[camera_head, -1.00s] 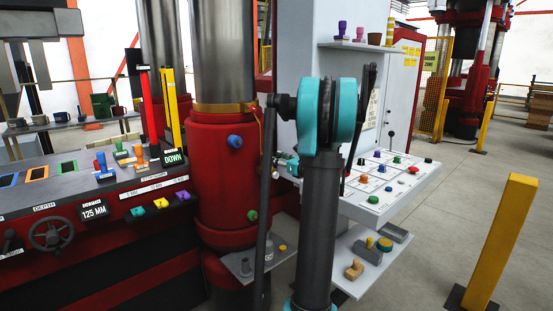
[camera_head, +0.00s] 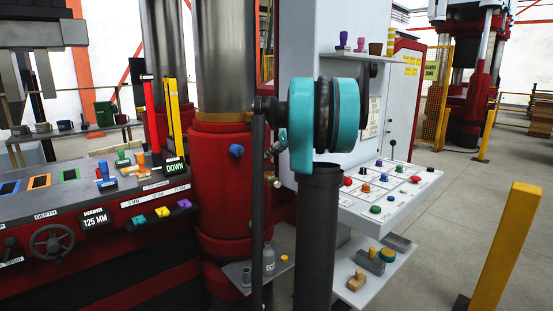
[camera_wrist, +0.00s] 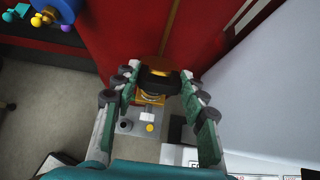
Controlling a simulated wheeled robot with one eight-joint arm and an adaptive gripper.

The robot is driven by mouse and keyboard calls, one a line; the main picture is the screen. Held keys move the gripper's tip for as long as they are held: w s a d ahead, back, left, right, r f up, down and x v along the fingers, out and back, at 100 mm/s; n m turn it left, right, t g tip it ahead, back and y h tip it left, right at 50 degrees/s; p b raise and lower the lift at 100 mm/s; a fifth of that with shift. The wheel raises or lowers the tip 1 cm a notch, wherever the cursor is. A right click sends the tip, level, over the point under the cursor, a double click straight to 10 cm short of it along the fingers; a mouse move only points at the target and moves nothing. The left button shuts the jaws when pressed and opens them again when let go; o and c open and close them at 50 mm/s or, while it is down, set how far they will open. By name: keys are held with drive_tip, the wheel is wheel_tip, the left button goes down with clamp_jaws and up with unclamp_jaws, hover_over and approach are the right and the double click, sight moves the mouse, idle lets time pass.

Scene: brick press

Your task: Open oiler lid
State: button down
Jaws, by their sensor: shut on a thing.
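The oiler shows in the wrist view as an amber body (camera_wrist: 150,97) with a dark cap (camera_wrist: 157,82) above it. It is in front of the red press cylinder. A round orange-brown piece (camera_wrist: 153,62) stands just beyond the cap; I cannot tell whether this is the lid itself. My gripper (camera_wrist: 157,76) has its green-grey fingers on both sides of the dark top, shut on it. In the head view, my arm hides most of the gripper and the oiler.
The red cylinder (camera_head: 220,190) stands close to my arm. A white button panel (camera_head: 400,193) juts out at right. A small shelf (camera_head: 238,272) holds a grey bottle (camera_head: 269,258). A yellow post (camera_head: 507,245) stands at far right, with clear floor beyond.

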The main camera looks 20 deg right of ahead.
drive_tip(key=w+r+g, duration=0.1)
drive_tip(key=w+g+h, duration=0.1)
drive_tip(key=shift+w+a+r+g, duration=0.1)
drive_tip(key=shift+a+r+g, duration=0.3)
drive_tip(key=shift+w+a+r, duration=0.2)
drive_tip(key=shift+w+r, duration=0.05)
drive_tip(key=shift+w, duration=0.25)
drive_tip(key=shift+w+a+r, duration=0.15)
drive_tip(key=shift+w+r, duration=0.05)
drive_tip(key=shift+w, duration=0.3)
drive_tip(key=c, duration=0.8)
unclamp_jaws()
drive_tip(key=shift+c, duration=0.2)
drive_tip(key=v, duration=1.2)
